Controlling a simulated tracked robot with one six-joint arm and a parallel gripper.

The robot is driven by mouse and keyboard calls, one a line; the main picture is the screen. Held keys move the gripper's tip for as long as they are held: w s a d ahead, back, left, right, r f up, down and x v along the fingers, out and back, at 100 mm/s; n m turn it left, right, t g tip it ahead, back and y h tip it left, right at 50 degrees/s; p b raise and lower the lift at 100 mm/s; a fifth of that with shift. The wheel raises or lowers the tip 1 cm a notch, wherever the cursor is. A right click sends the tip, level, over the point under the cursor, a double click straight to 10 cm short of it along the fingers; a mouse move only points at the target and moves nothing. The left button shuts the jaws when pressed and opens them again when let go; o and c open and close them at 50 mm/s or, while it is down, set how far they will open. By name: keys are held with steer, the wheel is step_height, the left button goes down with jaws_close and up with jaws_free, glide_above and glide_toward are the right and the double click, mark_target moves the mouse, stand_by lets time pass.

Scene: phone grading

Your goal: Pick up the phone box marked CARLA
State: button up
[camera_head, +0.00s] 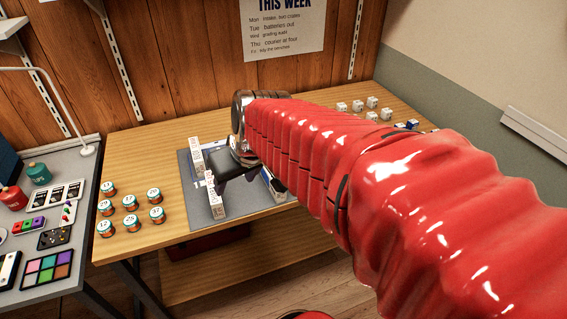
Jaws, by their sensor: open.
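Narrow phone boxes stand on a grey mat (192,222) on the wooden bench. One white box (196,156) is at the mat's far left, and another white box (215,198) is nearer the front. A blue and white box (272,184) is at the right of the mat, partly behind my arm. Their lettering is too small to read, so I cannot tell which is marked CARLA. My gripper (240,178) is over the middle of the mat, between the front white box and the blue and white box. Its dark jaws are open; what lies beneath is largely hidden.
Several round tins (130,202) stand on the bench left of the mat. Small white blocks (358,106) stand at the back right. A grey side table (85,225) at left holds a paint palette (47,269) and other items. My red arm hides the bench's right side.

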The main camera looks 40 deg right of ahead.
steer(key=w+d+f+m, duration=0.1)
steer(key=w+d+f, duration=0.2)
steer(key=d, duration=0.6)
steer(key=w+d+f+h, duration=0.1)
steer(key=w+d+f, duration=0.2)
steer(key=d+f, duration=0.3)
steer(key=w+d+f+m, duration=0.1)
steer(key=d+f, duration=0.3)
steer(key=d, duration=0.9)
steer(key=shift+w+d+f+m+h, duration=0.1)
steer(key=shift+w+d+m+h, duration=0.1)
steer(key=shift+w, duration=0.25)
steer(key=shift+w+d+f+m+h, duration=0.1)
steer(key=shift+w+d, duration=0.1)
steer(key=shift+w, duration=0.25)
steer(key=shift+r, duration=0.1)
steer(key=shift+x, duration=4.35)
steer(key=shift+x, duration=2.55)
steer(key=shift+f, duration=0.2)
